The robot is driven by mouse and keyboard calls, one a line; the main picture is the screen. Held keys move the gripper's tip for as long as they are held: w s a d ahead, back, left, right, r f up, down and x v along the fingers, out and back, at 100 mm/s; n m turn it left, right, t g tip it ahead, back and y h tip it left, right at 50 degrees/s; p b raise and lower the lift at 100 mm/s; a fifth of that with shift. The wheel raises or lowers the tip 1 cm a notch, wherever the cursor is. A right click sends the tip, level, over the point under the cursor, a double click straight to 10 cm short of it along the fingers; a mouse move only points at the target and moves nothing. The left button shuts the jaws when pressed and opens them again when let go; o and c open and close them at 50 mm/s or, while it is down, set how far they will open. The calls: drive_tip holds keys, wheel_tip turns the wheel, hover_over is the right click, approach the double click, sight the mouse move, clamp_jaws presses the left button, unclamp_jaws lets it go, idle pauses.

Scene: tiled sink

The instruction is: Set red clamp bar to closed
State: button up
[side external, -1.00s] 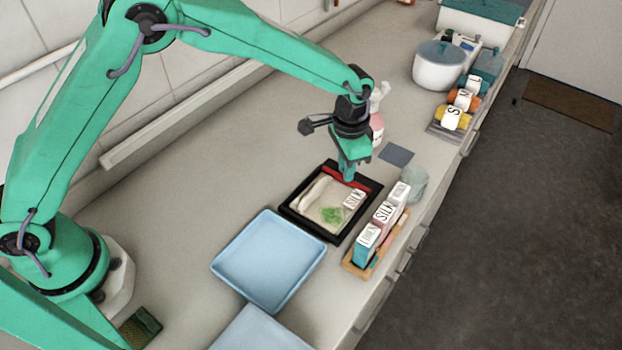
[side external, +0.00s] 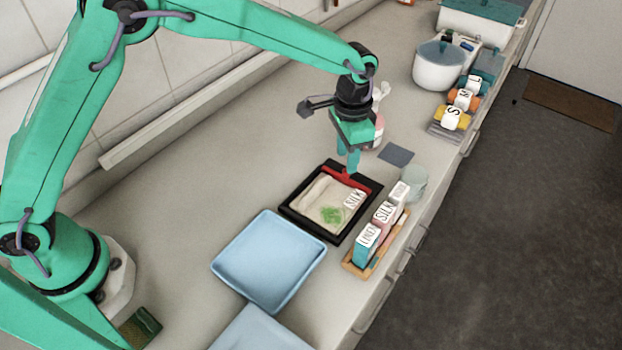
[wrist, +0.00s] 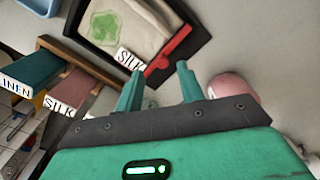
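The red clamp bar (side external: 336,172) lies along the far edge of a black frame (side external: 290,208), across the end of a beige cloth (side external: 312,197). The cloth has a green stain (side external: 332,214) and a "SILK" tag (side external: 354,198). My gripper (side external: 348,168) points down just above the bar. In the wrist view its two fingers (wrist: 160,68) are apart, with part of the red bar (wrist: 170,56) showing beyond and between the tips. Nothing is held between them. I cannot tell whether a fingertip touches the bar.
A wooden rack (side external: 352,268) with labelled blocks stands to the right of the frame, beside a translucent cup (side external: 415,183). A blue tray (side external: 268,262) lies in front. A pink-and-white bottle (side external: 378,128) stands behind my gripper. The counter left of the frame is clear.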

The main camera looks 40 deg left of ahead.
drive_tip(key=shift+r, duration=1.85)
drive_tip(key=s+a+r+n+t, duration=0.3)
drive_tip(key=s+a+r, duration=0.6)
drive_tip(key=a+r, duration=0.5)
drive_tip(key=s+a+n+t, duration=0.1)
drive_tip(key=s+a+n, duration=0.1)
drive_tip(key=s+a, duration=0.3)
drive_tip(key=s+a+n+t, duration=0.1)
drive_tip(key=s+a, duration=0.4)
drive_tip(key=s, duration=0.7)
drive_tip(key=shift+a+n+t, duration=0.25)
drive_tip(key=shift+n+t, duration=0.05)
drive_tip(key=shift+n, duration=0.3)
